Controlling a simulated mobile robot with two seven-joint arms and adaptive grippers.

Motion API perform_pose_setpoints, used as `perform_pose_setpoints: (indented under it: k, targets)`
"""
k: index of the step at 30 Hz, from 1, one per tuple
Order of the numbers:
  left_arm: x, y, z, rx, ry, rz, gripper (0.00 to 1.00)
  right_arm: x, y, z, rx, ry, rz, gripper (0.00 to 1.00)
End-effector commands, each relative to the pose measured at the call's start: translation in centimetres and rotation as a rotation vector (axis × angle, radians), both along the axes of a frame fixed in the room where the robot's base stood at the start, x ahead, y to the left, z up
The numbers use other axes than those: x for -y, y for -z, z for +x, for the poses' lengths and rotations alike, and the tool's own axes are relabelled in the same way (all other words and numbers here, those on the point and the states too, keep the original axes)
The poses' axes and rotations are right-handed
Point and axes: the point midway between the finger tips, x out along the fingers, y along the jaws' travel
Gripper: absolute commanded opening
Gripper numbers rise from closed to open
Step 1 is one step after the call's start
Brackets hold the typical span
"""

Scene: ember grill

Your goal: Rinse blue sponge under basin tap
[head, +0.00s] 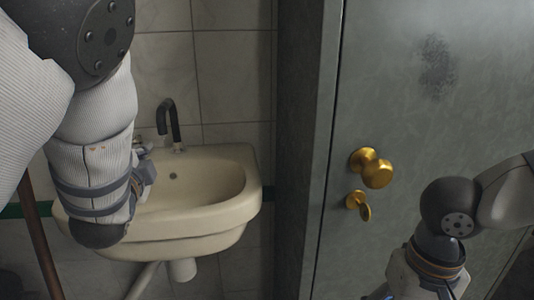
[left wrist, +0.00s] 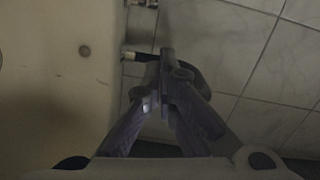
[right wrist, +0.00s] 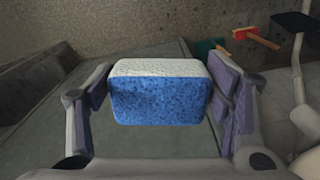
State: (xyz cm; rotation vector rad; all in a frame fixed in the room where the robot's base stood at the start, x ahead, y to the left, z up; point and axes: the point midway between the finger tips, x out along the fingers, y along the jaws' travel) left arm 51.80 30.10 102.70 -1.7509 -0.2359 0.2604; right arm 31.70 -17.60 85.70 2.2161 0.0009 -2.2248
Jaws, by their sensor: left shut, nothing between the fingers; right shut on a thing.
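The cream basin (head: 251,207) hangs on the tiled wall in the head view, with a dark curved tap (head: 168,118) at its back. My left gripper (head: 143,165) is partly hidden by its own arm, over the basin's left side near the tap. In the left wrist view its fingers (left wrist: 171,62) are shut and empty, overlapping part of the dark tap (left wrist: 135,57); I cannot tell whether they touch it. The blue sponge (right wrist: 158,97), with a pale top layer, is held between the fingers of my right gripper (right wrist: 160,88). The sponge is not visible in the head view.
A grey-green door (head: 440,110) with a brass knob (head: 377,170) and a brass key or latch (head: 358,204) stands right of the basin. A wooden handle (head: 40,235) leans at the lower left. Red and green items (right wrist: 258,38) lie beyond the sponge in the right wrist view.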

Motion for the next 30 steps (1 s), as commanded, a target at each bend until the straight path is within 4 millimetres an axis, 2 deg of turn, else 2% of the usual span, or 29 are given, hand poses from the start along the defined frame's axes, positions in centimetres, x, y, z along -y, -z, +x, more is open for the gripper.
perform_pose_setpoints:
  k: [3, 9, 12, 16, 30]
  targets:
    - [-0.9, 0.8, 2.7, -0.006, -0.001, -0.001, 0.00, 0.0, 1.2, -0.1, -0.026, 0.001, 0.000, 0.50]
    - [-2.5, 1.1, 6.4, -0.009, -0.004, -0.003, 0.00, 0.0, 2.7, -0.3, -0.056, 0.002, 0.000, 0.50]
    - [-4.2, 0.9, 5.9, -0.002, -0.006, -0.004, 0.00, 0.0, 2.1, -0.2, -0.043, 0.002, 0.000, 0.50]
    - [-5.5, 1.0, 5.9, 0.000, -0.003, -0.002, 0.00, 0.0, 1.8, -0.2, -0.039, 0.002, 0.000, 0.50]
    - [-6.0, 1.5, 6.2, -0.004, -0.002, -0.001, 0.00, 0.0, 2.3, -0.2, -0.048, 0.002, 0.000, 0.50]
